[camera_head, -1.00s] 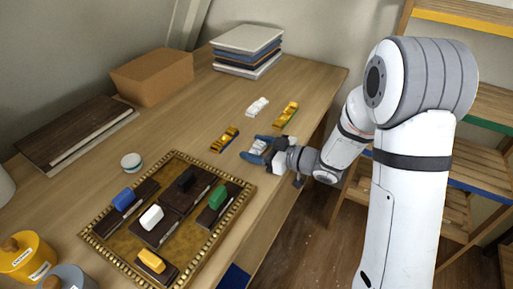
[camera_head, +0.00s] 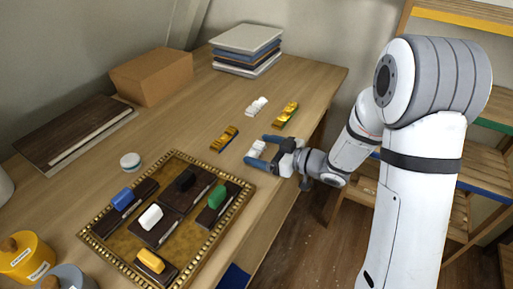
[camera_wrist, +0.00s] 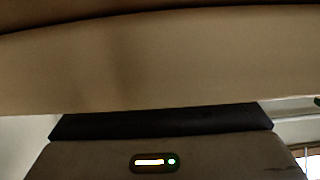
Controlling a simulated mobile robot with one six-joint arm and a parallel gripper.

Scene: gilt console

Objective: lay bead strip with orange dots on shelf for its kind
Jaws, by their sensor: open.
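Several small strips lie on the wooden table in the head view: a white one (camera_head: 257,149) near the front edge, another white one (camera_head: 257,106) farther back, and two gold ones (camera_head: 224,138) (camera_head: 286,115). Any orange dots are too small to tell. My gripper (camera_head: 259,150) is open, its blue fingers to either side of the near white strip, with the palm to the right of it. Whether the fingers touch the strip cannot be told. The slatted shelf unit (camera_head: 465,150) stands at the right, with yellow, green and blue edges. The wrist view shows no strip.
A gilt-framed tray (camera_head: 166,158) with dark blocks and coloured pieces fills the table's near part. A white round tin (camera_head: 131,161), a cardboard box (camera_head: 152,77) and a stack of boards (camera_head: 247,48) stand on the table. Floor shows between table and shelves.

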